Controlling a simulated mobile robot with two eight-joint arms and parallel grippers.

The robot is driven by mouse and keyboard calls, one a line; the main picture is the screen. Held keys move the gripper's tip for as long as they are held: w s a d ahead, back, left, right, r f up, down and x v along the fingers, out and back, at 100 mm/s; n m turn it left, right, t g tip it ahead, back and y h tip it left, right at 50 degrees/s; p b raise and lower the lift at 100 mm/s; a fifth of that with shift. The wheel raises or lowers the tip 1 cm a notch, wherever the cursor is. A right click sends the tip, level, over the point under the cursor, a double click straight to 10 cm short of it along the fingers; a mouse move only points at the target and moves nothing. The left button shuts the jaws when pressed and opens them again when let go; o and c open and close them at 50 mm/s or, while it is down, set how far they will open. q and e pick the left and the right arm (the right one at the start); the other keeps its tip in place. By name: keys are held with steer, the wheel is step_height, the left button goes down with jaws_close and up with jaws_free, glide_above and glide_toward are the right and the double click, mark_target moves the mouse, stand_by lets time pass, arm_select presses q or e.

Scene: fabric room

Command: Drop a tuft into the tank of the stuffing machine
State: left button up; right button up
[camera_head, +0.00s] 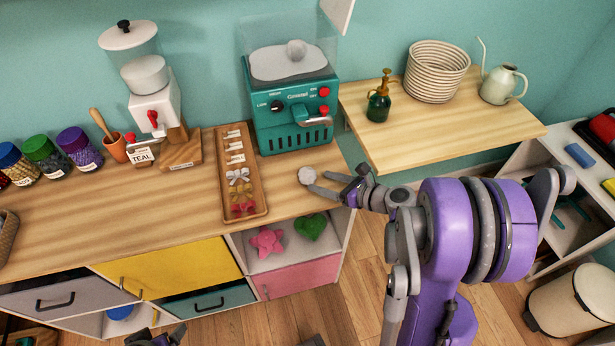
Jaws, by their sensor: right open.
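The teal stuffing machine (290,136) stands at the back right of the wooden counter. Its clear tank (262,38) holds white filling, with a small round white lump (296,49) on top. A white tuft (306,175) is at the counter's right end, in front of the machine. My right gripper (318,182) is open, its fingertips close by the tuft; I cannot tell whether they touch it. Part of my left gripper (157,338) shows at the bottom edge, low in front of the drawers, and its jaws are unclear.
A wooden tray (261,196) with bows and labels lies left of the tuft. A white dispenser (152,102) and lidded jars stand further left. A wall table (440,130) right of the machine carries a green bottle (379,104), a basket (436,72) and a watering can (501,86).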

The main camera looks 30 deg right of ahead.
mark_target(314, 178)
steer(key=x, duration=0.6)
steer(key=shift+w+a, duration=0.1)
steer(key=shift+w, duration=0.3)
steer(key=c, duration=0.5)
